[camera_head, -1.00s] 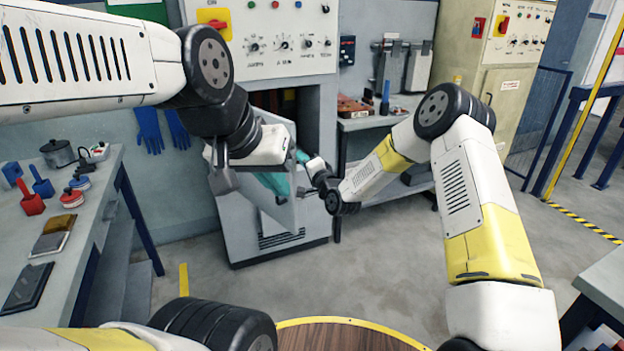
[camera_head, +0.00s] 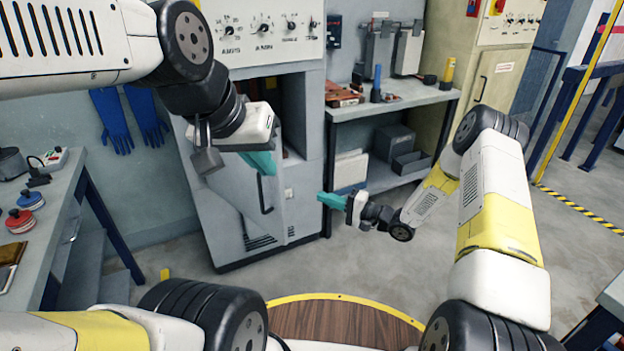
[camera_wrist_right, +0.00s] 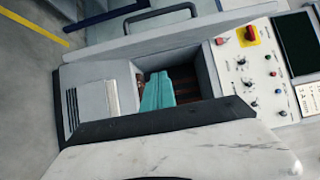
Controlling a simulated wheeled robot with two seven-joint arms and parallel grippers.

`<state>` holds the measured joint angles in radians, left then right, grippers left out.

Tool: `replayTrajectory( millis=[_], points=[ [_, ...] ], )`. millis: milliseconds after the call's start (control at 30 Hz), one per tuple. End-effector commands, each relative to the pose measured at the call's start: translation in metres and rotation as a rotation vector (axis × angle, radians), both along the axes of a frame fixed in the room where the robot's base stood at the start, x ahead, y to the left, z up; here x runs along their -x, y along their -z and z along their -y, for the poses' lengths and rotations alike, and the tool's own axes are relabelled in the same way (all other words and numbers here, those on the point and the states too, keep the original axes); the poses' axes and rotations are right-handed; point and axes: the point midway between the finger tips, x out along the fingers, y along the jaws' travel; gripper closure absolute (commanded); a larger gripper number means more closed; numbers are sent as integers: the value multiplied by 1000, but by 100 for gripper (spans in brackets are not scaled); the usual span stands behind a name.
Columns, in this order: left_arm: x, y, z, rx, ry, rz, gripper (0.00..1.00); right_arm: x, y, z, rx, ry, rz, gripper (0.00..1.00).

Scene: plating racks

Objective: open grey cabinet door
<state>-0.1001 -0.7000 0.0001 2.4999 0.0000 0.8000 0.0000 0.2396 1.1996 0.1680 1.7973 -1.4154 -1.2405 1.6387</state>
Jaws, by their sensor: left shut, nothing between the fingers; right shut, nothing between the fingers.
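The grey cabinet (camera_head: 308,213) stands ahead in the head view, its dark interior showing above and right of its door. The grey door (camera_head: 232,190) stands ajar, with a black upright handle (camera_head: 266,190) near its right edge. My left gripper (camera_head: 262,162), with shut, empty teal fingers, is in front of the door's upper part; I cannot tell whether it touches. My right gripper (camera_head: 330,200) is shut and empty, apart from the door on its right.
A workbench (camera_head: 400,98) with shelves stands right of the cabinet. A table (camera_head: 45,215) with red and blue items is at left. Blue gloves (camera_head: 130,120) hang on the wall. A beige cabinet (camera_head: 490,75) stands at back right. Floor before the cabinet is clear.

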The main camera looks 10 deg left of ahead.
Motion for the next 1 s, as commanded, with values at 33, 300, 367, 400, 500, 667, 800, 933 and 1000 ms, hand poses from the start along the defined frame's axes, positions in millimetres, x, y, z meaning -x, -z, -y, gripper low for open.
replayTrajectory(
  millis=[33,300,367,400,500,667,800,933,1000],
  points=[
    [0,0,0,0,0,0,100,-2,-1,-7,-2,-3,2,100],
    [0,0,0,0,0,0,100,-21,-1,-59,0,-3,4,100],
    [0,0,0,0,0,0,100,-26,-1,-71,0,-2,5,100],
    [0,0,0,0,0,0,100,-29,-1,-78,1,-2,4,100],
    [0,0,0,0,0,0,100,-30,-1,-94,-1,-2,0,100],
    [0,0,0,0,0,0,100,-11,-1,-106,0,-1,1,100],
    [0,0,0,0,0,0,100,-3,-1,-110,0,1,2,100],
    [0,0,0,0,0,0,100,-2,-1,-111,1,2,4,100],
    [0,0,0,0,0,0,100,-2,-1,-111,1,2,4,100]
  ],
)
